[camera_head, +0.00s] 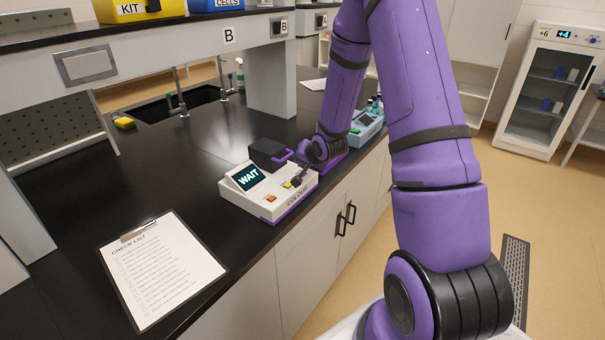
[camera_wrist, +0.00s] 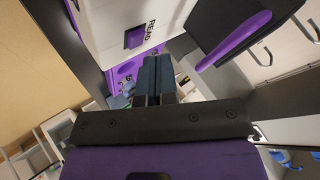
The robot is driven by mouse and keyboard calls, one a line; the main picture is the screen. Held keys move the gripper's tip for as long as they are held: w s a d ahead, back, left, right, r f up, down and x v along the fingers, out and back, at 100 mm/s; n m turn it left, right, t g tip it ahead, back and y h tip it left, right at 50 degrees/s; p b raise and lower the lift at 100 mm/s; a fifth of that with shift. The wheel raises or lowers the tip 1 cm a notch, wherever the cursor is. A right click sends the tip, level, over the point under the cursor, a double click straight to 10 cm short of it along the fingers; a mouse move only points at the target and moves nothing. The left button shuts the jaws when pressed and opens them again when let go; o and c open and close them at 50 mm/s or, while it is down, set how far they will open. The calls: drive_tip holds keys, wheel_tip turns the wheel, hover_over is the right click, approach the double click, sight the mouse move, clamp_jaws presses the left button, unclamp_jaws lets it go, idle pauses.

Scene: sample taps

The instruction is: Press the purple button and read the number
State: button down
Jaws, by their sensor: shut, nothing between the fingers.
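A white meter (camera_head: 262,205) with a screen (camera_head: 249,177) that reads WAIT stands on the black bench. Its front panel has an orange button (camera_head: 271,198) and a yellow button (camera_head: 288,185). In the wrist view the purple button (camera_wrist: 135,37) sits beside the word READ on the white panel. I cannot make the purple button out in the head view, where my gripper covers that part. My gripper (camera_head: 300,180) is shut and empty over the right end of the panel. Its fingers (camera_wrist: 154,80) show close to the purple button; I cannot tell if they touch it.
The meter's dark lid (camera_head: 268,152) with a purple handle (camera_head: 283,156) stands just behind my gripper. A clipboard checklist (camera_head: 160,268) lies at the front left. A sink (camera_head: 190,105) is behind.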

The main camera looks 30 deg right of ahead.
drive_tip(key=shift+r, duration=0.1)
drive_tip(key=shift+r, duration=2.5)
drive_tip(key=s+a+r+n+g, duration=0.1)
drive_tip(key=s+a+r+n, duration=0.1)
drive_tip(key=s+a+r, duration=0.3)
drive_tip(key=s+a+r+n+h, duration=0.1)
drive_tip(key=s+r, duration=0.3)
drive_tip(key=r, duration=0.4)
drive_tip(key=s+a+r+n+g, duration=0.1)
drive_tip(key=s+a+r+n, duration=0.1)
drive_tip(key=s+a+r, duration=0.3)
drive_tip(key=s+a+r+n+g, duration=0.1)
drive_tip(key=s+r, duration=0.3)
drive_tip(key=s, duration=0.6)
drive_tip(key=s+a+r+n+g+y, duration=0.1)
drive_tip(key=s+a+r+n, duration=0.2)
drive_tip(key=s, duration=0.7)
drive_tip(key=shift+a+r+n+y, duration=0.3)
drive_tip(key=shift+a+r+n, duration=0.1)
drive_tip(key=shift+r, duration=0.05)
